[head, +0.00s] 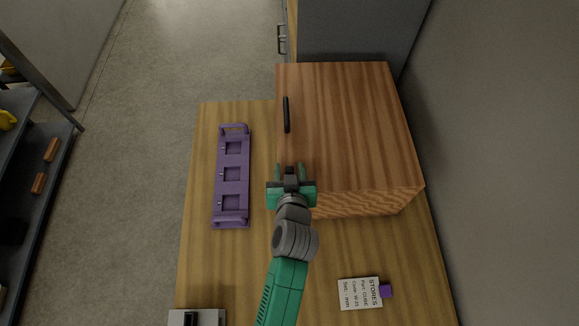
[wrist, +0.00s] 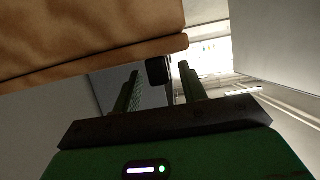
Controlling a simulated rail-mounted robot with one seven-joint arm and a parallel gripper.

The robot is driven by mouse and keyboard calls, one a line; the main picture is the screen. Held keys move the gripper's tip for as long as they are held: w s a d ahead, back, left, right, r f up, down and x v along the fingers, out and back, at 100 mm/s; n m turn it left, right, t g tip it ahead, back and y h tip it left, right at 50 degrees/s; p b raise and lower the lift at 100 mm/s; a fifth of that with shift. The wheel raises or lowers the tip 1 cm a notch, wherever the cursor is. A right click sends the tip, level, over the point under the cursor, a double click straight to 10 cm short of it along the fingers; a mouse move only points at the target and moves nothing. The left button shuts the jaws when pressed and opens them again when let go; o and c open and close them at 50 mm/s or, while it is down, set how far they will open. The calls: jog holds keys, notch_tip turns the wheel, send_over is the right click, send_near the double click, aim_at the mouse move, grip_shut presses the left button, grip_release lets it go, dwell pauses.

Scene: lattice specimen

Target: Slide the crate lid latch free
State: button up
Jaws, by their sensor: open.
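The large wooden crate (head: 350,120) stands at the right of the table. A black bar (head: 286,114), which looks like the latch or a handle, is upright in the head view near the crate's left edge. My gripper (head: 290,168) is open and empty at the crate's left edge, apart from the bar and nearer the camera. In the wrist view, my green fingers (wrist: 158,85) are spread, with a dark block (wrist: 157,70) seen between them, likely the bar's end. The crate's brown edge (wrist: 110,48) fills the upper left there. What holds the bar is hidden.
A purple tray (head: 232,195) with square recesses lies on the wooden table (head: 205,260), left of my arm. A STORES label card (head: 358,293) with a small purple cube (head: 386,291) lies at the lower right. A grey cabinet (head: 355,35) stands behind the crate.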

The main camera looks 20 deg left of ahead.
jog(key=shift+w+a+f, duration=0.1)
jog(key=shift+w+a, duration=0.05)
jog(key=shift+w, duration=0.15)
jog(key=shift+c, duration=0.2)
grip_shut()
jog(key=shift+s+d, duration=0.25)
jog(key=shift+s, duration=0.25)
jog(key=shift+s+d, duration=0.25)
jog(key=shift+s, duration=0.3)
jog(key=shift+o, duration=0.2)
grip_release()
